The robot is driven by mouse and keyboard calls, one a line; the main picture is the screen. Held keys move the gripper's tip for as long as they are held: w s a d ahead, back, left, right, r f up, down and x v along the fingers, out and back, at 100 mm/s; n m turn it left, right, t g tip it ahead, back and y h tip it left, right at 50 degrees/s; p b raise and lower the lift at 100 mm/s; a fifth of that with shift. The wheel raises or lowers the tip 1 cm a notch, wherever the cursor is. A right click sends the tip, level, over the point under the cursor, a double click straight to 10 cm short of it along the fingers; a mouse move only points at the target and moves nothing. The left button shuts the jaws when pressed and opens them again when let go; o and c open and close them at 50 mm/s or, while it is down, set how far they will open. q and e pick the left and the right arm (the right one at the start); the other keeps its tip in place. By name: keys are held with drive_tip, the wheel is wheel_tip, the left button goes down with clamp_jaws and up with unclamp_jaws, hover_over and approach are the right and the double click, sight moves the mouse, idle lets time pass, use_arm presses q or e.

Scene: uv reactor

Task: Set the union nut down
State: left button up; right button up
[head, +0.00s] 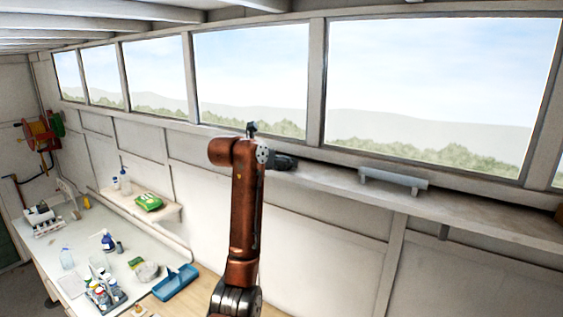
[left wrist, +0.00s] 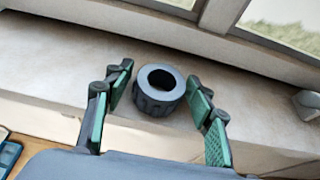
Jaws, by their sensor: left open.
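The union nut is a dark grey ribbed ring (left wrist: 159,91) in the left wrist view. It appears to stand on the pale window sill (left wrist: 50,50) with its round opening facing up. My left gripper (left wrist: 161,74) is open, with one green-padded finger on each side of the nut. Gaps show between both fingers and the nut. In the head view my copper arm hides most of the left gripper. A dark shape (head: 285,162) shows beside the arm at the sill; I cannot tell gripper from nut there. My right gripper is not in view.
A grey bar-shaped fixture (head: 394,181) lies on the sill to the right. Windows rise behind the sill. Below left, a workbench holds a blue tray (head: 176,283), several bottles, and a rack. A small shelf carries a green packet (head: 148,202).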

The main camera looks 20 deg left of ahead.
use_arm(q)
drive_tip(key=shift+r, duration=0.1)
drive_tip(key=shift+s+r, duration=0.1)
drive_tip(key=shift+s, duration=0.1)
drive_tip(key=b+v, duration=0.5)
drive_tip(key=v, duration=0.6)
drive_tip(key=shift+s+b, duration=0.35)
drive_tip(key=shift+b, duration=0.05)
drive_tip(key=shift+a, duration=0.1)
